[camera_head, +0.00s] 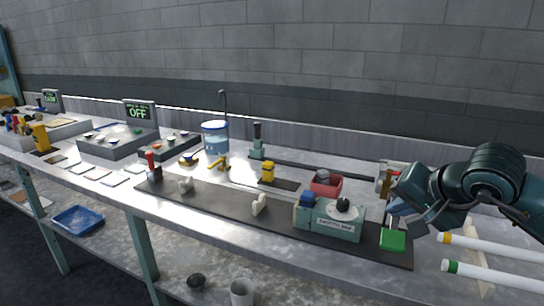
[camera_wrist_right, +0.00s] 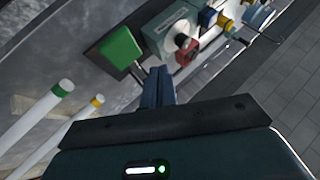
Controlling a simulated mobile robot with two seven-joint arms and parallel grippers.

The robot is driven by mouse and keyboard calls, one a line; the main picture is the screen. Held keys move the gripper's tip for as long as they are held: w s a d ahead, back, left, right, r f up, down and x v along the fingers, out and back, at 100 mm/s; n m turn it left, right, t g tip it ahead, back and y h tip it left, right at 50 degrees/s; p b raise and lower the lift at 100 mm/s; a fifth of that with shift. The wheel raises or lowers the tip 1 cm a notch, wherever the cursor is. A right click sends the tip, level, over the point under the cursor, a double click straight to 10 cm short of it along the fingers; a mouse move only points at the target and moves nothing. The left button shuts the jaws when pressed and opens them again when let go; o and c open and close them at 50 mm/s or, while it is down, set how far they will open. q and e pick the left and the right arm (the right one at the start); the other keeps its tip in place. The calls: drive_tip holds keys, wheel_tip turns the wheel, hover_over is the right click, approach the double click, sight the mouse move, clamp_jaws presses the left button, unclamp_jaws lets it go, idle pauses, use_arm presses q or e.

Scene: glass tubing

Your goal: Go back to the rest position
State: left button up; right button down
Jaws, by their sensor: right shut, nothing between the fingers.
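My right gripper (camera_head: 398,208) is at the right side of the bench, its arm coming in from the right edge. Its fingers (camera_wrist_right: 158,86) are together and hold nothing in the right wrist view. It is above and close to a green square pad (camera_head: 392,240), which also shows in the right wrist view (camera_wrist_right: 120,47). I cannot tell whether they touch. My left gripper and arm are not in view.
A grey-green labelled box (camera_head: 330,222) with a dark knob stands left of the pad. White tubes with a yellow (camera_head: 490,247) and a green end (camera_head: 495,276) lie at the right. A red container (camera_head: 326,187) is behind. Open air lies above the bench.

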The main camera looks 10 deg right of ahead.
drive_tip(key=s+a+f+m+y+p, duration=0.15)
drive_tip(key=s+a+m+y, duration=0.25)
drive_tip(key=a+m+y, duration=0.55)
drive_tip(key=s+a+m+y+p, duration=0.3)
drive_tip(key=a+m+y, duration=0.4)
drive_tip(key=a+m, duration=0.5)
drive_tip(key=d+f+m+t+h+p, duration=0.1)
drive_tip(key=d+f+m+t+h, duration=0.4)
drive_tip(key=m, duration=0.8)
drive_tip(key=d+f+m+t+h+p, duration=0.25)
drive_tip(key=f+m+h, duration=0.35)
drive_tip(key=m, duration=0.8)
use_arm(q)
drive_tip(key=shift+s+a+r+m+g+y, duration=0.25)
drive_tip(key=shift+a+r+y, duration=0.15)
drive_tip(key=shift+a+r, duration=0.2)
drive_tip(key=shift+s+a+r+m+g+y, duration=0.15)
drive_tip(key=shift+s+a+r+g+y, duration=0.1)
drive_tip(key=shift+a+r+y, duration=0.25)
use_arm(e)
drive_tip(key=s+f+m+g+h, duration=0.3)
drive_tip(key=s+f+m+g, duration=0.3)
drive_tip(key=s+f+m, duration=0.5)
wheel_tip(320, 180, down, 3)
drive_tip(key=shift+a+f+m+h, duration=0.1)
drive_tip(key=shift+a+m+h, duration=0.3)
drive_tip(key=shift+m, duration=0.15)
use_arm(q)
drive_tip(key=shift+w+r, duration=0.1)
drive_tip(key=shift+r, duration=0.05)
